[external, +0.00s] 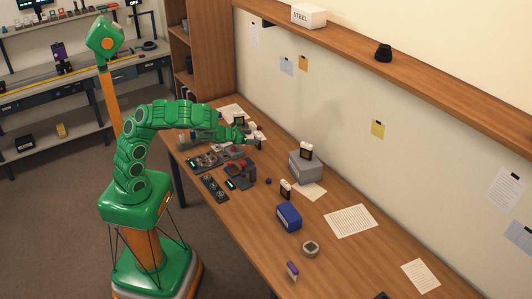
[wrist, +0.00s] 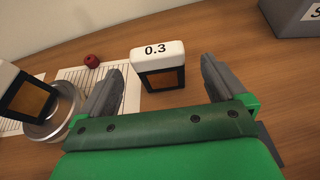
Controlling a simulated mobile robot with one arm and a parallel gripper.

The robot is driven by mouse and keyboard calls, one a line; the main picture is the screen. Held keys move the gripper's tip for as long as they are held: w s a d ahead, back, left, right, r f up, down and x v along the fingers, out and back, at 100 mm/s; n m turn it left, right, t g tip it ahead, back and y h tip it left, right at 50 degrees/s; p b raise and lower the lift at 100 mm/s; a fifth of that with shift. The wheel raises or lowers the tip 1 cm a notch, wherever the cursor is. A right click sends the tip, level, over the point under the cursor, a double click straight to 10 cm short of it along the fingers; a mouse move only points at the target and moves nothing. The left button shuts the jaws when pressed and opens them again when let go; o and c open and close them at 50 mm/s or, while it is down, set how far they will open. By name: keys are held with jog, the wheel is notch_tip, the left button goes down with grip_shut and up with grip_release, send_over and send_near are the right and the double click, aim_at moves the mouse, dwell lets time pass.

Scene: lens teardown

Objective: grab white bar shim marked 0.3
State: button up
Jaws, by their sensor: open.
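The white bar shim marked 0.3 (wrist: 158,52) shows in the wrist view, upright on the wooden table, with a dark frame and brown panel below its white top. My gripper (wrist: 162,73) is open, one finger on either side of the shim in the picture. The shim looks to be just beyond the fingertips, with nothing held. In the external view my gripper (external: 250,139) is over the far part of the table; the shim there is too small to tell apart.
A red knob (wrist: 91,61) sits near printed paper. A grey block (wrist: 292,16) is at upper right. In the external view, a blue box (external: 288,218) stands nearer on the table.

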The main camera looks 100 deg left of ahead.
aim_at(256, 138)
jog(key=shift+w+a+f, duration=0.2)
jog(key=shift+w+a, duration=0.15)
jog(key=shift+w, duration=0.2)
jog(key=shift+s+f+x, duration=0.1)
jog(key=shift+f+x, duration=0.05)
jog(key=shift+x, duration=0.75)
jog(key=shift+s+f+x, duration=0.1)
jog(key=shift+f+x, duration=0.1)
jog(key=shift+x, duration=1.5)
jog(key=c, duration=1.1)
jog(key=shift+o, duration=0.2)
jog(key=shift+r, duration=0.1)
notch_tip(256, 138, up, 10)
